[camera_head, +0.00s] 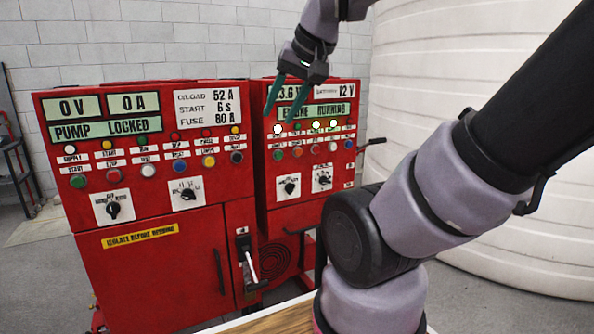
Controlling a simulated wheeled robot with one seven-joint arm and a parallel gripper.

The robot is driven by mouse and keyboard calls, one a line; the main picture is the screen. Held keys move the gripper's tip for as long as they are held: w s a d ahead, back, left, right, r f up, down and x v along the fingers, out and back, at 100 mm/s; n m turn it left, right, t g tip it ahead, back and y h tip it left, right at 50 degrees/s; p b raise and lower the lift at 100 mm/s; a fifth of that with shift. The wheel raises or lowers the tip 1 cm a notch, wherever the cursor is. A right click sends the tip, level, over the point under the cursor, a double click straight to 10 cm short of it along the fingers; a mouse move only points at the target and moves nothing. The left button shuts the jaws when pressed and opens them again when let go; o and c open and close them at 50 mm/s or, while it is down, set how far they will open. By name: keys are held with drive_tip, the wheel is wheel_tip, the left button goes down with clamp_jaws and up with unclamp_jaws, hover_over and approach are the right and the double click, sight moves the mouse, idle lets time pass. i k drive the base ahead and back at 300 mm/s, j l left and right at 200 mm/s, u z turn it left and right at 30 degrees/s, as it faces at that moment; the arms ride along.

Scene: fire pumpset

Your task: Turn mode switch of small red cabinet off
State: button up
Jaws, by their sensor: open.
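The small red cabinet (308,215) stands at the right, beside the larger one. Its lower panel carries two black rotary switches on white plates, a left one (289,187) and a right one (323,179). Their labels are too small to read, so I cannot tell which is the mode switch. Both pointers look tilted. My gripper (283,112) is open and empty, with its teal fingers pointing down in front of the cabinet's upper display, above both switches and apart from them. Its fingers hide part of the display, which reads "running".
The larger red cabinet (150,255) at the left has its own two rotary switches, a "pump locked" display and a lever handle (249,262). Lit lamps and coloured buttons line the small cabinet. A wooden surface (285,322) is at the bottom. A white tank (480,60) stands behind right.

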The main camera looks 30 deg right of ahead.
sight(290, 187)
drive_tip(key=j+z, duration=0.3)
drive_tip(key=j, duration=0.4)
drive_tip(key=k+j+z, duration=0.15)
drive_tip(key=j+z, duration=0.15)
drive_tip(key=j, duration=0.35)
